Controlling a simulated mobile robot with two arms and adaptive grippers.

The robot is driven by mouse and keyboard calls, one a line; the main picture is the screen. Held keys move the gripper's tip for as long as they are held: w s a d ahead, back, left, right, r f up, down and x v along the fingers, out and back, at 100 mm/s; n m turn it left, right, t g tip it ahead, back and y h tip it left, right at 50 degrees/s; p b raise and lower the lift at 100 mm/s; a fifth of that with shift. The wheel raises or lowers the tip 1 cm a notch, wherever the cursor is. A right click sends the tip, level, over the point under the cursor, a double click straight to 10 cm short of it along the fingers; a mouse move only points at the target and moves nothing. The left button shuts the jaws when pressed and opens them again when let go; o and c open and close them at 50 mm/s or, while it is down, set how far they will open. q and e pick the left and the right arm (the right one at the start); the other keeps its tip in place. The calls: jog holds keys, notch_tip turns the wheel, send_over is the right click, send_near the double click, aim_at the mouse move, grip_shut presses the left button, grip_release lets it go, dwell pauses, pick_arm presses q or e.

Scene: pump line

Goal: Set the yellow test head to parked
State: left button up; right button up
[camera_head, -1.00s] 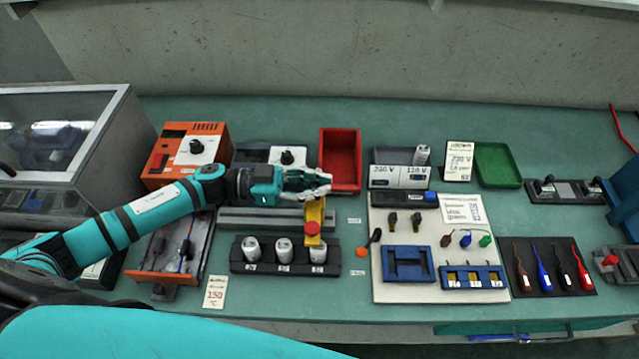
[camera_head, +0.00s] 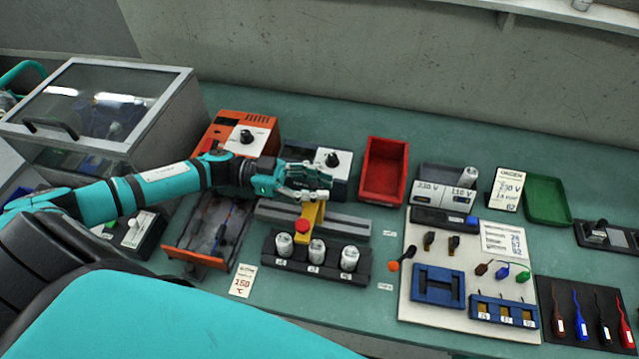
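The yellow test head (camera_head: 313,214), with a red knob (camera_head: 302,227) at its front, sits on the grey rail (camera_head: 345,224). It stands behind the left and middle of three silver cylinders in a black block (camera_head: 318,272). My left gripper (camera_head: 326,186) is above and behind the head. Its fingers look spread apart, one behind the other, and the nearer one overlaps the top of the head. Whether it touches the head I cannot tell. The gripper hides part of the rail and the head's rear. My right gripper is not in view.
Behind the gripper are an orange unit (camera_head: 218,127), a grey box with a black knob (camera_head: 343,172) and a red bin (camera_head: 384,172). A glass-lidded case (camera_head: 120,100) stands left. A white board (camera_head: 415,305) with blue holders lies right. Bare green bench shows at the front.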

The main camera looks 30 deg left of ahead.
pick_arm(q)
jog(key=o, duration=0.3)
jog(key=shift+r, duration=0.15)
notch_tip(320, 180, up, 10)
jog(key=shift+f, duration=0.1)
dwell(0.4)
